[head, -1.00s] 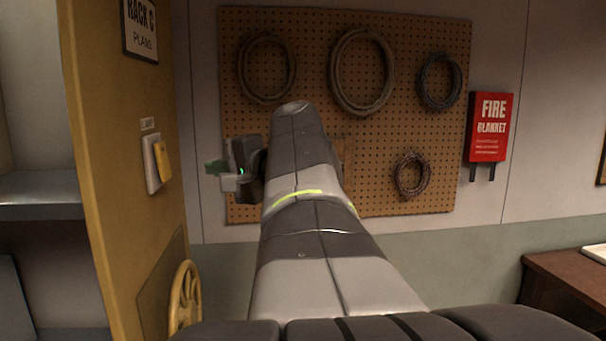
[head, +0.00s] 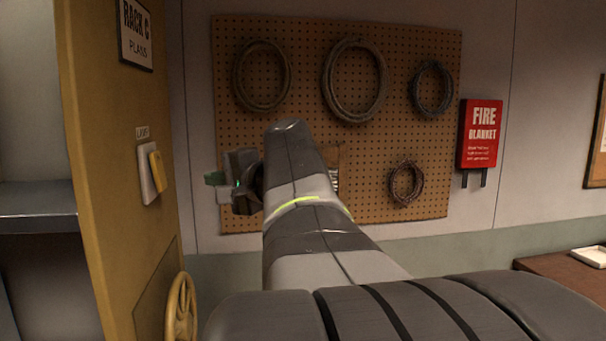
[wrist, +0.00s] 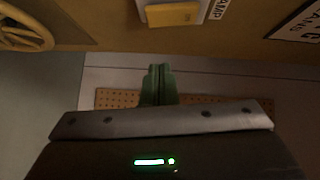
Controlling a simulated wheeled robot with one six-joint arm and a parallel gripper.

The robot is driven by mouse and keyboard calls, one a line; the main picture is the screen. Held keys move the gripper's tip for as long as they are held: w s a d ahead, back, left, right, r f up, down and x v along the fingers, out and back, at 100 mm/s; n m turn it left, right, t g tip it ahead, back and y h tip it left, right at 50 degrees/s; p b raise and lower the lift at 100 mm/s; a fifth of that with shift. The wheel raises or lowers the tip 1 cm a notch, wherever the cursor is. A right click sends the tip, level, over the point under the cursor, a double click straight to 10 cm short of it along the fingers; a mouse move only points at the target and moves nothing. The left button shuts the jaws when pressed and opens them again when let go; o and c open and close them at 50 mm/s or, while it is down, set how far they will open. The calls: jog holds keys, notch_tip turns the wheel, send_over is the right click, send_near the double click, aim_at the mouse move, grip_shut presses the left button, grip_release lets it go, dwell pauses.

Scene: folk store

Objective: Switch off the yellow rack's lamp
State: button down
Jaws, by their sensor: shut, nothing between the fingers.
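The yellow rack (head: 105,150) stands at the left in the head view, with a "RACK C PLANS" sign. On its end panel is the lamp switch, a white plate (head: 146,178) with a yellow rocker (head: 156,172) and a small label above. In the wrist view the yellow rocker (wrist: 172,14) shows at the top, beyond the fingertips. My gripper (head: 214,179) points left toward the panel, a little right of the switch and apart from it. Its green fingers (wrist: 159,78) are shut and empty in the wrist view.
A yellow handwheel (head: 181,308) sits low on the rack's end panel, below the switch. A pegboard (head: 310,100) with several coiled cables hangs on the wall behind my arm. A red fire blanket box (head: 480,135) is right of it. A brown desk (head: 550,268) stands at the lower right.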

aim_at(164, 181)
jog(key=w+a+p, duration=0.1)
jog(key=a, duration=0.2)
jog(key=w+a+p, duration=0.1)
jog(key=a, duration=0.2)
jog(key=w+a+f, duration=0.1)
jog(key=a, duration=0.2)
jog(key=shift+p, duration=0.4)
jog(key=shift+s+a+f, duration=0.1)
jog(key=shift+a+f, duration=0.05)
jog(key=shift+a, duration=0.35)
jog(key=b, duration=0.1)
jog(key=f+b, duration=0.1)
jog(key=shift+a+y+b, duration=0.25)
jog(key=shift+y+b, duration=0.05)
jog(key=shift+b, duration=0.05)
jog(key=shift+r+m+p, duration=0.3)
jog(key=shift+r, duration=0.05)
